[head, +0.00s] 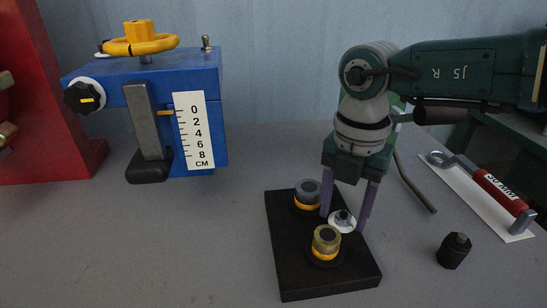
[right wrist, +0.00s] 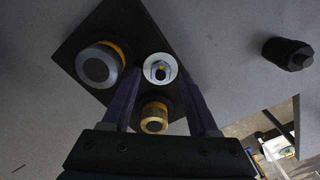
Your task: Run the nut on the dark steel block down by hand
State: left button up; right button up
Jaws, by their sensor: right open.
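The dark steel block (head: 292,270) lies on the grey table at the centre right. A small silver hex nut (head: 343,216) sits over a white washer (head: 334,226) on it; the nut also shows in the right wrist view (right wrist: 160,71). My right gripper (head: 344,221) is open and points down, with its two purple fingers on either side of the nut. In the right wrist view the fingers (right wrist: 160,75) look apart from the nut. I cannot tell the exact height of the fingertips. My left gripper is in neither view.
A grey cylinder with an orange band (head: 307,189) and a brass one (head: 326,240) stand on the block close to the fingers. A black knobbed piece (head: 454,251) and a red-handled tool (head: 497,192) lie to the right. A blue machine (head: 195,75) stands back left.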

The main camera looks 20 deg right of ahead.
notch_tip(320, 180, up, 10)
jog(key=p, duration=0.2)
dwell(0.4)
notch_tip(320, 180, up, 10)
jog(key=p, duration=0.1)
send_over(342, 216)
jog(key=shift+s, duration=0.1)
dwell(0.7)
